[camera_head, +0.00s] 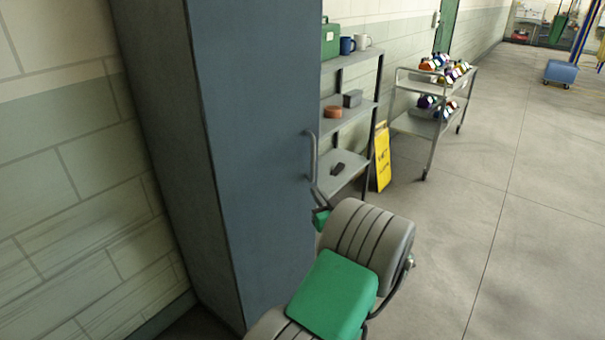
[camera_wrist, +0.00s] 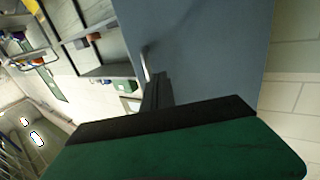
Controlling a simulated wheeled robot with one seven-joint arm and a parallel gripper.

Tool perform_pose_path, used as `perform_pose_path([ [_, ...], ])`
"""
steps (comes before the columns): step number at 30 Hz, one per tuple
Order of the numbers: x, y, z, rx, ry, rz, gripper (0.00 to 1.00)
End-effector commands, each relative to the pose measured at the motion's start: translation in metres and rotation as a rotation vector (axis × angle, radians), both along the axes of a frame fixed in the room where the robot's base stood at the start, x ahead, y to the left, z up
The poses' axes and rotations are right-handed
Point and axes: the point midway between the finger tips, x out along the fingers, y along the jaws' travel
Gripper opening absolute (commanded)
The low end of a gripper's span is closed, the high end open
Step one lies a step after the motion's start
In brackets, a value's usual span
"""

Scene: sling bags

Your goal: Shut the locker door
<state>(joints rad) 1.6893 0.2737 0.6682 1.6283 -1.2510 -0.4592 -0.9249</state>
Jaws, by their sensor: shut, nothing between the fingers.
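The locker (camera_head: 160,130) is a tall blue-grey cabinet at the left of the head view. Its door (camera_head: 258,130) is a flat blue panel, and no clear gap shows along its left edge. The door also fills the upper middle of the wrist view (camera_wrist: 215,50). A vertical bar handle (camera_head: 312,155) is on the door's right side, and it shows in the wrist view (camera_wrist: 147,66). My gripper (camera_wrist: 156,84) is shut and empty, with its dark fingers close to the handle's lower end. I cannot tell whether they touch the door or handle.
A grey shelf unit (camera_head: 346,105) with mugs and small boxes stands beyond the locker. A yellow floor sign (camera_head: 382,158) and a metal trolley (camera_head: 420,125) with several colourful items stand beside it. A block wall is at the left.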

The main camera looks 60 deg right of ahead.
Motion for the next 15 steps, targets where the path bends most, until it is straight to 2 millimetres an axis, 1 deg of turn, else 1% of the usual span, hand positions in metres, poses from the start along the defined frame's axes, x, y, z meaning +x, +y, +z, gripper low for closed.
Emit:
perform_pose_path([
  [1,0.01,-0.006,0.003,0.001,0.002,0.005,0.0],
  [9,0.058,-0.043,0.003,0.001,0.002,0.005,0.0],
  [12,0.072,-0.054,0.003,0.002,0.002,0.004,0.0],
  [15,0.082,-0.063,0.002,0.002,0.002,0.003,0.0],
])
